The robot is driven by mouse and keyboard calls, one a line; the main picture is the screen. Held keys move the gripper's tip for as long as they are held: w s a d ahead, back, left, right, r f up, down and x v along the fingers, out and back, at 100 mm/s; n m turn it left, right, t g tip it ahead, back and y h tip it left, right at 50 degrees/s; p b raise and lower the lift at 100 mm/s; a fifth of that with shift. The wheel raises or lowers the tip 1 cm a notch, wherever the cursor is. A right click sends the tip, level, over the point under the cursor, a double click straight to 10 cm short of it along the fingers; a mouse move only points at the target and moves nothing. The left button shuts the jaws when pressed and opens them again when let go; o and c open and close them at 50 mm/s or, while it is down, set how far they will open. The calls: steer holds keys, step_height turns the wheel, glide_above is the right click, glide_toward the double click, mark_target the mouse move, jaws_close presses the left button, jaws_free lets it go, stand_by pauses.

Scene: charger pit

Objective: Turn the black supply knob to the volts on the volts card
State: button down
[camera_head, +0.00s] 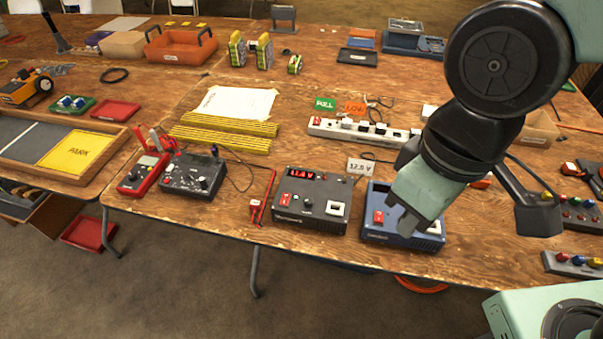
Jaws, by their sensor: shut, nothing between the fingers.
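The dark supply box (312,222) stands near the table's front edge. Its red display (300,174) seems to read 11.4, though it is small. The black supply knob (309,204) is on its sloped front face, right of a red switch; its pointer is too small to read. The white volts card (360,167) stands behind and right of the box and appears to read 12.0 V. My gripper (404,224) is shut and empty, to the right of the supply box and apart from the knob. It hangs over a blue box (376,234) and hides much of it.
A black box with knobs (192,178) and a red meter (143,174) stand to the left. A red probe (262,200) lies between them and the supply. A white power strip (365,130) lies behind. The bare wood in front of the yellow folding rules is partly clear.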

steer(key=c, duration=1.4)
jaws_free()
steer(key=shift+w+a, duration=0.1)
steer(key=shift+w, duration=0.1)
steer(key=shift+o, duration=0.7)
steer(key=w+a+n+p, duration=0.1)
steer(key=w+a+n, duration=0.2)
steer(key=w+n, duration=0.2)
steer(key=w+a+f+n+h+p, duration=0.1)
steer(key=w+a+n+p, duration=0.1)
steer(key=w+n, duration=0.3)
steer(key=shift+w+a+f, duration=0.2)
steer(key=shift+w+a, duration=0.55)
steer(key=shift+a, duration=0.05)
steer(key=n+p, duration=0.3)
steer(key=n, duration=0.7)
glide_above(309, 200)
step_height(309, 200, down, 8)
step_height(309, 200, down, 18)
steer(key=p, duration=0.5)
steer(key=shift+f, duration=0.15)
jaws_close()
